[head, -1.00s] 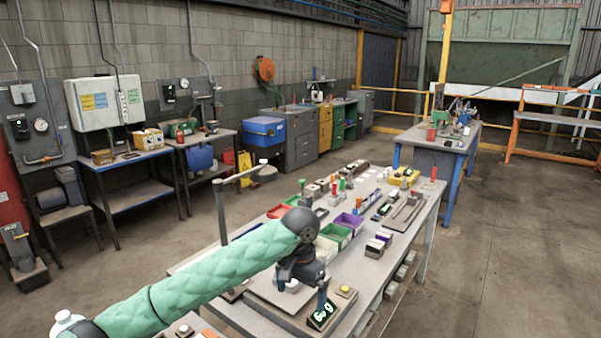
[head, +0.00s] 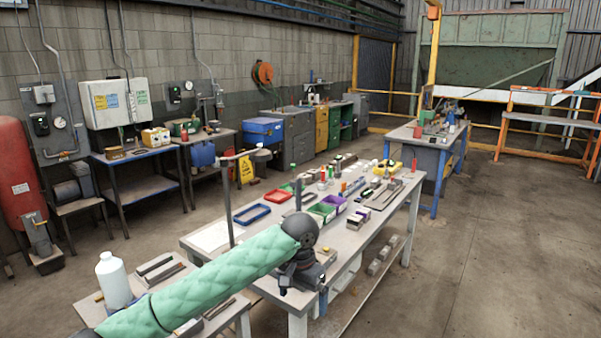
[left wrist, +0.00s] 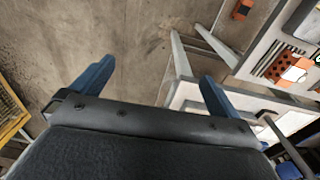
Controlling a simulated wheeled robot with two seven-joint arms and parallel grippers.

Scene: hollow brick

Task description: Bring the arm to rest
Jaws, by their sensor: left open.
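My left arm, in a green quilted sleeve, reaches in from the lower left of the head view. My left gripper (head: 318,302) hangs down at the near edge of the long workbench (head: 345,255), partly hidden by its dark wrist. An orange-red brick with holes (left wrist: 284,66) lies on a light surface at the right of that view, apart from the fingers. My right gripper does not show.
A white bottle (head: 114,280) stands on a near table at lower left. Blue trays (head: 251,214), a purple bin (head: 335,200) and several small items cover the workbench. A thin stand (head: 228,205) rises behind my arm. Floor (head: 500,260) at right is clear.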

